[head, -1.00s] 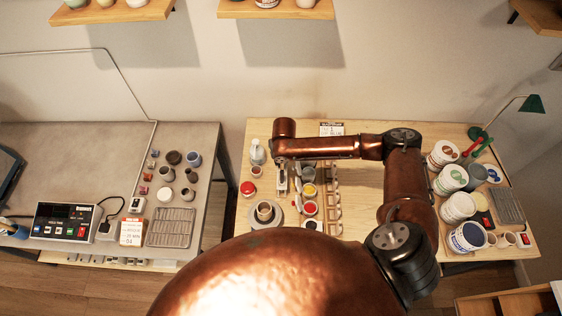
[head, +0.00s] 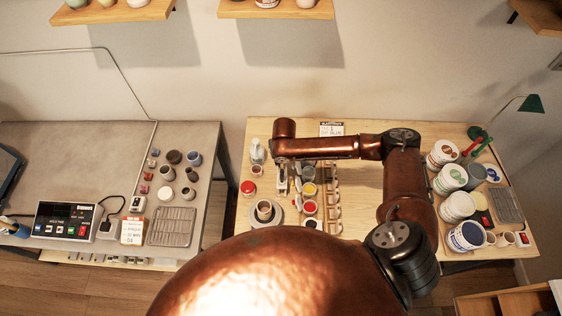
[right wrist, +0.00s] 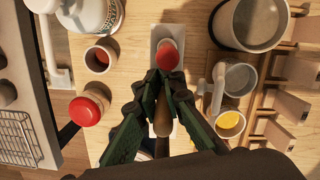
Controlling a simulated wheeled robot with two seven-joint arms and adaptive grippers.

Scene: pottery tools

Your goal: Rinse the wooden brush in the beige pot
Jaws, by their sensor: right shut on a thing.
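My right gripper (right wrist: 165,85) points down over the right-hand table and is shut on the wooden brush (right wrist: 162,122). The brush's brown handle shows between the green-sided fingers; its far end is hidden. Just beyond the fingertips in the right wrist view is a round red-topped thing (right wrist: 168,55) over a white holder (right wrist: 168,33). A small beige pot (right wrist: 100,58) with a brown inside stands to the left, apart from the gripper. Another beige pot (head: 264,207) stands on a round disc. My left gripper is not in view.
A red-lidded jar (right wrist: 88,108) and a bottle (head: 257,151) are near the small pot. Several white tubs (head: 458,206) stand farther right.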

